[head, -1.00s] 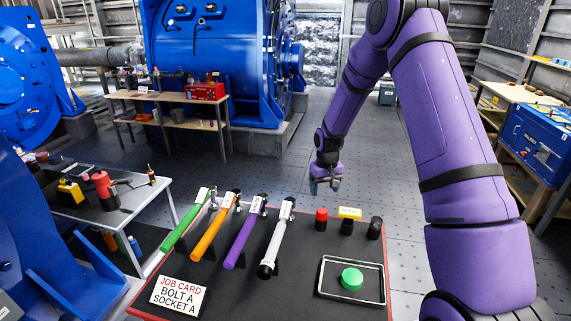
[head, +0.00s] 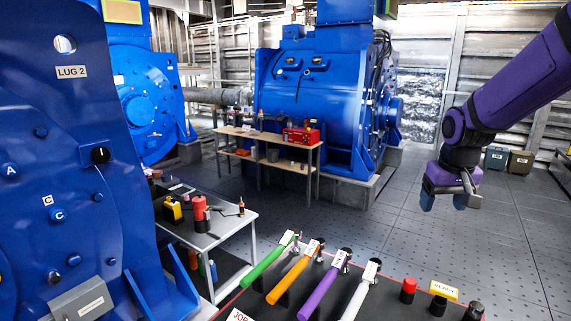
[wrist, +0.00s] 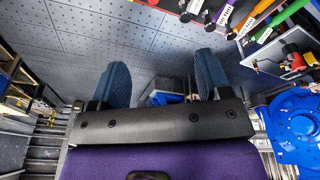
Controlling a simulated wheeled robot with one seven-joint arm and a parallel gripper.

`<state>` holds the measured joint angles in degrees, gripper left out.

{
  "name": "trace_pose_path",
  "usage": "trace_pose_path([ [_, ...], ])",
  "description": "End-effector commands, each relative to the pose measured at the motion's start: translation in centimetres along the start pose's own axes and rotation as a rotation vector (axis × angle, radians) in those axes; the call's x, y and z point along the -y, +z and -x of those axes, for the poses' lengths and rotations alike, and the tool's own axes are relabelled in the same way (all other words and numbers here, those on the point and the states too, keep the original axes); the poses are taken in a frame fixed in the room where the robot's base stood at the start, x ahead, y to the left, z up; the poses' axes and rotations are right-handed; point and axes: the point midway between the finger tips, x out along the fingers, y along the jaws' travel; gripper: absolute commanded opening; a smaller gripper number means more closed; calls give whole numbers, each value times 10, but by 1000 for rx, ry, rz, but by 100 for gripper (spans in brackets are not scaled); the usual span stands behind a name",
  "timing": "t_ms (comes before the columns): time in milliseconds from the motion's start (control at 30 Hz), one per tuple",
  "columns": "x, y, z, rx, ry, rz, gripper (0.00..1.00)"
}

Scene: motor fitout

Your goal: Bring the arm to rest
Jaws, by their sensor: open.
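My gripper (head: 446,200) hangs from the purple arm at the right of the head view, over open floor beyond the tool bench. In the wrist view, its two blue fingertips (wrist: 162,85) stand wide apart with nothing between them but distant floor and background. My gripper is open and empty and touches nothing.
The black tool bench (head: 400,299) with green, orange, purple and white-handled tools is at the bottom. A blue motor housing with a LUG 2 label (head: 60,170) fills the left. A side table (head: 228,232) and a large blue motor (head: 310,110) stand behind. The floor (head: 400,235) around my gripper is clear.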

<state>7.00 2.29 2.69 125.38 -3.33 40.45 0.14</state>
Motion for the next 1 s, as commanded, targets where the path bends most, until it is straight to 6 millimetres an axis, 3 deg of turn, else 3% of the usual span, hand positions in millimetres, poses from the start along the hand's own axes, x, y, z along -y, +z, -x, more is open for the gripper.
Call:
trace_pose_path([
  [33, 3, 10, 16, -20, 0, 2, 71],
  [200, 10, 47, 58, -67, -3, 5, 71],
  [500, 20, 120, 113, -150, -18, 13, 71],
  [800, 26, 193, 141, -226, -43, 20, 71],
  [1000, 27, 220, 145, -252, -55, 23, 71],
])
